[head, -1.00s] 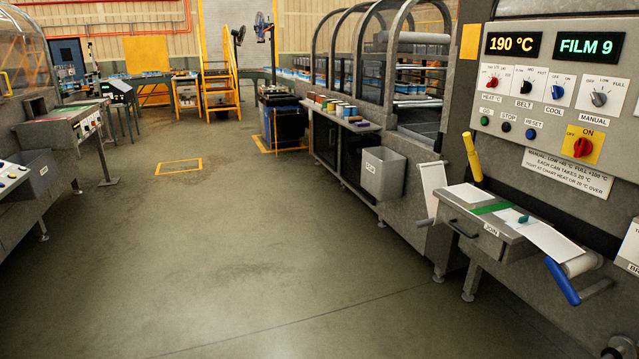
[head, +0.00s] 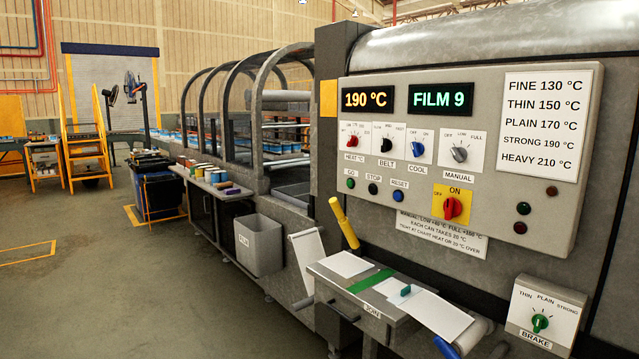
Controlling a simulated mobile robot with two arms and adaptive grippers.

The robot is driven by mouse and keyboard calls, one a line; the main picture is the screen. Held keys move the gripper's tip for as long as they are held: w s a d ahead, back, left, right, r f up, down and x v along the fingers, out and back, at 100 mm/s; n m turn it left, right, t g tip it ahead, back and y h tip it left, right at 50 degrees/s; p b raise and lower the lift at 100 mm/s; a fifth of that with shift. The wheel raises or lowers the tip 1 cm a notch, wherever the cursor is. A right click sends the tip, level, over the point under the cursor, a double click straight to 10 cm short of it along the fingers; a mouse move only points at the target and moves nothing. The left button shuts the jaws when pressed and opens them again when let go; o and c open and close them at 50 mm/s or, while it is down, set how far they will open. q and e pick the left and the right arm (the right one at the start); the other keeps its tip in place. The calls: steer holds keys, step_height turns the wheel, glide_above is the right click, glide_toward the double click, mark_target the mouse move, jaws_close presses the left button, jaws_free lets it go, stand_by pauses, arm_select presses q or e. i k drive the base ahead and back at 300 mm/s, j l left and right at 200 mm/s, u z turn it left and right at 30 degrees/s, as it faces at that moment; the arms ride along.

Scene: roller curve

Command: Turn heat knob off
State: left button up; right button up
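The heat knob (head: 351,141) is a small red knob on a white plate marked HEAT °C, at the left end of the knob row on the grey control panel (head: 390,226). The plate's small scale is too fine to read, so I cannot tell its exact setting. Above it a display (head: 368,99) reads 190 °C. To its right are a black BELT knob (head: 386,145), a blue COOL knob (head: 417,150) and a grey MANUAL knob (head: 459,154). A larger red switch (head: 452,208) sits on a yellow plate marked ON and OFF. Neither gripper is in view.
Below the panel, the JOIN table (head: 338,291) juts out with a yellow handle (head: 344,223) and paper strips. A BRAKE knob (head: 540,322) is at lower right. A grey bin (head: 258,245) hangs on the machine. The floor (head: 130,300) at left is clear.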

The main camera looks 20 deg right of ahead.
mark_target(353, 141)
steer(key=l+z, duration=0.15)
steer(key=l, duration=0.65)
steer(key=l+z, duration=0.15)
steer(key=l, duration=0.7)
steer(key=i+j, duration=0.4)
steer(key=i+j+u, duration=0.1)
steer(key=i+j, duration=0.25)
steer(key=i, duration=0.2)
